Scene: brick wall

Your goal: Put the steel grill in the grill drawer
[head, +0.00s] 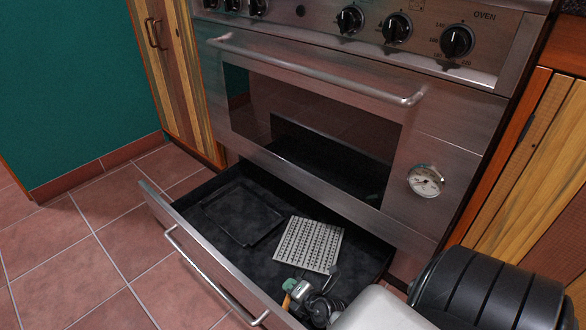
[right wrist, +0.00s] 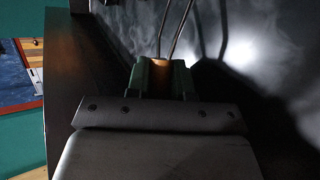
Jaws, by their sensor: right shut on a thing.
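The steel grill (head: 310,244) is a pale, square, perforated plate. In the head view it is over the right half of the open grill drawer (head: 183,225); I cannot tell whether it touches the drawer floor. My right gripper (head: 292,288), with green fingertips, is at the drawer's near right part. It is shut on an orange-brown handle, which also shows in the right wrist view (right wrist: 160,77) with two thin metal rods (right wrist: 174,32) running from it. The handle appears to belong to the grill; the join is partly hidden. My left gripper is out of view.
A dark, shallow tray (head: 243,212) lies in the left part of the drawer. The oven door (head: 310,125) above is shut, with a long handle bar (head: 310,68). The tiled floor (head: 80,265) at left is clear.

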